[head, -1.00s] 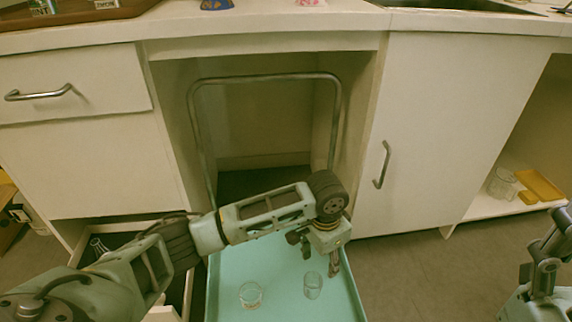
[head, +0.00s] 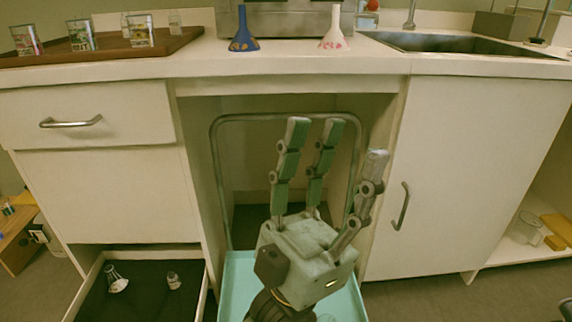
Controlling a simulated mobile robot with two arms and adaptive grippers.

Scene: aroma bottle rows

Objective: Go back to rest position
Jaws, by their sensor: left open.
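My left gripper (head: 335,138) stands upright in the middle of the head view, its several-jointed fingers pointing up and spread apart. It is open, with nothing between the fingers. It is in front of the open bay under the counter and above the turquoise tray (head: 237,285), hiding much of it. Part of a clear glass shows low behind the gripper's wrist. My right gripper does not show; only a small dark piece of my right arm appears at the lower right edge.
A blue bottle (head: 243,42) and a white-and-pink bottle (head: 334,42) stand on the counter (head: 400,62). An open drawer (head: 206,290) with bottles is at lower left. A metal handle frame (head: 215,160) rises behind the gripper.

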